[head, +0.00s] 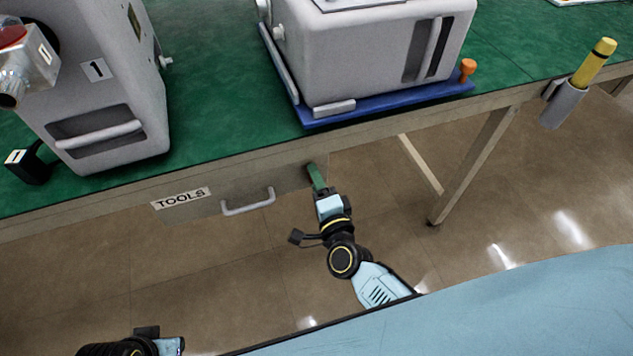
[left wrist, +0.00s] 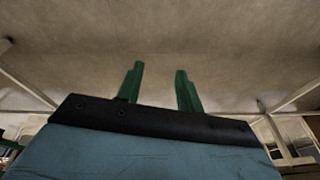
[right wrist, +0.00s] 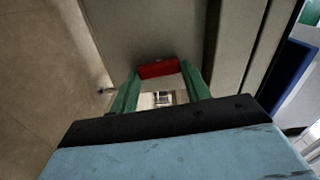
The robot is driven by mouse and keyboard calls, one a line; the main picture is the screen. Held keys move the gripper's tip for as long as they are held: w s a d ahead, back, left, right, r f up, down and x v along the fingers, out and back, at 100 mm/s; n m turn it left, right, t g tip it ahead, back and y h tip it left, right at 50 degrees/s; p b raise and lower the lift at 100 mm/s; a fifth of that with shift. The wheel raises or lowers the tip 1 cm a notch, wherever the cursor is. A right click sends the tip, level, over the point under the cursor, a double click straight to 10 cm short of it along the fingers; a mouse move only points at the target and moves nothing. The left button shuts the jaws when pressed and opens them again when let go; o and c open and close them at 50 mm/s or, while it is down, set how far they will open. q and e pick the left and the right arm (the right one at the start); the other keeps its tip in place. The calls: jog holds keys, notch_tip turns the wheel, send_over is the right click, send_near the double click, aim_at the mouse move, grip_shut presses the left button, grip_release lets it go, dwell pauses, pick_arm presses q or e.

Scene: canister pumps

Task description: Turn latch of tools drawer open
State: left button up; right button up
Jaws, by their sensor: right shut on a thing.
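The tools drawer (head: 228,202) hangs under the green-topped bench, with a TOOLS label (head: 181,198) and a grey bar handle (head: 248,202). The red latch (right wrist: 157,69) shows in the right wrist view on the drawer's front, between my green fingertips. My right gripper (head: 316,176) reaches up to the right end of the drawer front and is shut on the latch, which its fingers hide in the head view. My left gripper (left wrist: 159,82) shows in the left wrist view with its fingers apart and nothing between them.
A grey canister pump (head: 100,90) stands on the bench's left, another (head: 360,60) on a blue base (head: 390,105). A yellow-capped tool (head: 594,62) sits in a grey holder (head: 563,104) on the bench's right edge. Bench legs (head: 475,165) stand right of my right arm; floor ahead is clear.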

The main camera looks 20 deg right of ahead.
pick_arm(q)
jog(key=shift+s+d+r, duration=0.1)
jog(key=shift+d+r, duration=0.1)
jog(key=shift+r, duration=0.2)
pick_arm(e)
jog(key=shift+m, duration=0.6)
pick_arm(q)
jog(key=shift+r, duration=0.2)
pick_arm(e)
jog(key=o, duration=1)
pick_arm(q)
jog(key=shift+a+f, duration=0.1)
jog(key=shift+f, duration=0.05)
notch_tip(320, 180, down, 6)
jog(key=a+p, duration=0.2)
jog(key=shift+r, duration=0.2)
pick_arm(e)
jog(key=s, duration=1.3)
jog(key=shift+s+d, duration=0.2)
jog(key=shift+d, duration=0.05)
pick_arm(q)
jog(key=shift+a, duration=0.1)
